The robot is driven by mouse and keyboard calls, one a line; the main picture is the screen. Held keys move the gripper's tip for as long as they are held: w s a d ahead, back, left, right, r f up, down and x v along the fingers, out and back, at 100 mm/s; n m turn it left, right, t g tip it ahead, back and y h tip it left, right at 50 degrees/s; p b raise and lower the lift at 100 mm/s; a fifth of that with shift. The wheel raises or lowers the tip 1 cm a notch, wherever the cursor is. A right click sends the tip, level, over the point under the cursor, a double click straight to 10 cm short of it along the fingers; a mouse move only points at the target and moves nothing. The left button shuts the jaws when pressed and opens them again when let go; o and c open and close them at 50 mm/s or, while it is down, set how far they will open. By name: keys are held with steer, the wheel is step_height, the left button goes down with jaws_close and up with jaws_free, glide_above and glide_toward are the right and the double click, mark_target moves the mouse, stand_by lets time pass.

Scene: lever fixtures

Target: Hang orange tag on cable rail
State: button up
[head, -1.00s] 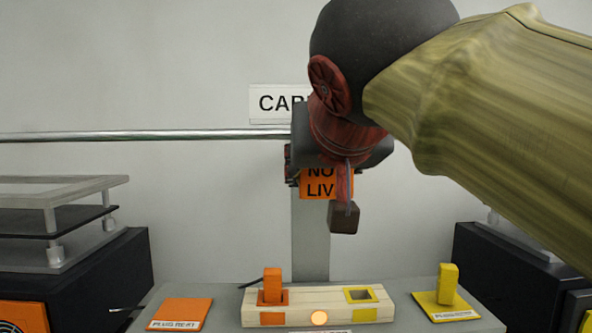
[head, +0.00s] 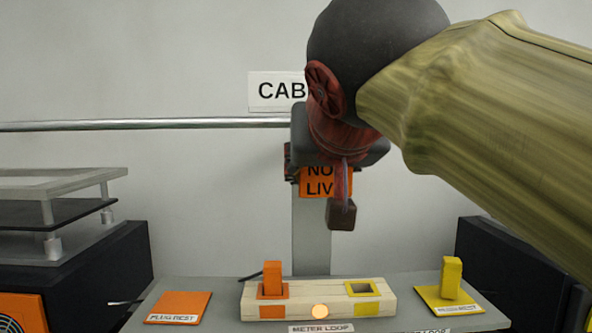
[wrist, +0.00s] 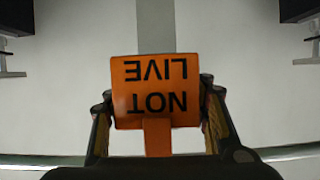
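The orange tag (head: 319,186) reads "NOT LIVE" and is held in my gripper (head: 328,176), partly hidden behind it in the head view. In the wrist view the tag (wrist: 155,90) appears upside down between the two fingers of my gripper (wrist: 159,103), which close on its side edges. An orange stem runs from the tag toward the palm. The cable rail (head: 150,125) is a thin metal bar across the wall; its right part is hidden behind my arm. The rail also crosses the bottom of the wrist view (wrist: 290,151). I cannot tell whether the tag touches it.
A partly hidden "CAB…" sign (head: 275,91) is above the rail. Below stands a wooden meter block (head: 330,292) with an orange plug (head: 272,276) in it. A yellow plug (head: 451,277) stands on a yellow pad at right. A dark machine (head: 100,262) stands at left.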

steer(key=o, duration=0.8)
